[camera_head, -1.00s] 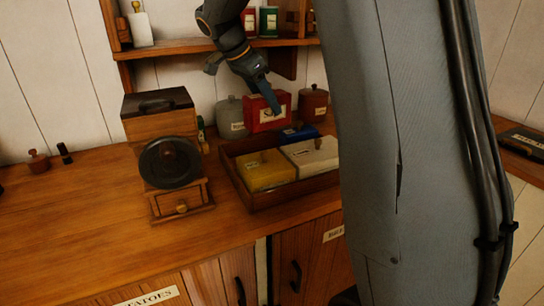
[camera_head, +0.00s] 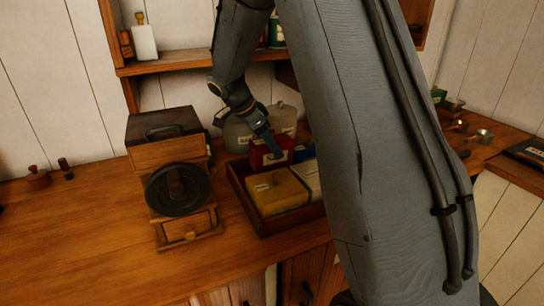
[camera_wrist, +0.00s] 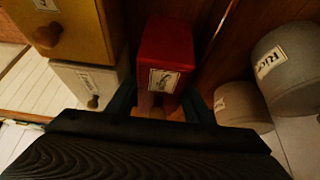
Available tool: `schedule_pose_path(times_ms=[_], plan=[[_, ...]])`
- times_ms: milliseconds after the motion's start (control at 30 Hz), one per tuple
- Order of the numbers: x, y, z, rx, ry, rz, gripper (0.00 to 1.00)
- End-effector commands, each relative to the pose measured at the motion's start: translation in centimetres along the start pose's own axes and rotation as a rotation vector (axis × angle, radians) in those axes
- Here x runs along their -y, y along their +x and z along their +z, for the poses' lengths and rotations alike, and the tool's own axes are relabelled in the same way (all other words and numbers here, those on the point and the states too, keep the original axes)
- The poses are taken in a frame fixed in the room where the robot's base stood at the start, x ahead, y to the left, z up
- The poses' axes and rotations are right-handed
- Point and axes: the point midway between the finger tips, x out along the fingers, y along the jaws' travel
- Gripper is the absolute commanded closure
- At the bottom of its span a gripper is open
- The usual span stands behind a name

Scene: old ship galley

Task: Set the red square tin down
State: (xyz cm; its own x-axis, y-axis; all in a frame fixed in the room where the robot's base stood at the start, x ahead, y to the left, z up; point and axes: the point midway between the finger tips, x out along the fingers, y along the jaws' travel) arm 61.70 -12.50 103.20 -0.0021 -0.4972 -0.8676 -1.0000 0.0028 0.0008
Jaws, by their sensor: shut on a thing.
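The red square tin (camera_head: 263,158) is at the back left part of the wooden tray (camera_head: 262,226), behind the yellow tin (camera_head: 272,192). My gripper (camera_head: 270,146) reaches down onto it from above. In the wrist view the red tin (camera_wrist: 165,50), with a white label, sits between the two fingers of my gripper (camera_wrist: 161,104), which is shut on it. The tin's underside is hidden, so I cannot tell whether it touches the tray floor. A white tin (camera_head: 308,180) stands right of the yellow one. A blue tin (camera_head: 303,153) is partly hidden behind my arm.
A wooden coffee grinder (camera_head: 175,185) stands left of the tray. Grey canisters (camera_head: 237,135) stand behind the tray; one labelled Rice (camera_wrist: 285,65) is close by in the wrist view. A shelf (camera_head: 190,63) is above. The counter (camera_head: 95,235) at left is mostly clear.

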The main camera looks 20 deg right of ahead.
Motion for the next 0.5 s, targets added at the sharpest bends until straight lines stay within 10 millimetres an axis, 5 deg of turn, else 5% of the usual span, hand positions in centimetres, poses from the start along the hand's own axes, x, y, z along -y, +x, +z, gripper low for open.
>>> schedule_pose_path(times_ms=[500], plan=[[0.0, 4.3, 2.5, 0.000, -0.001, 0.000, 0.89]])
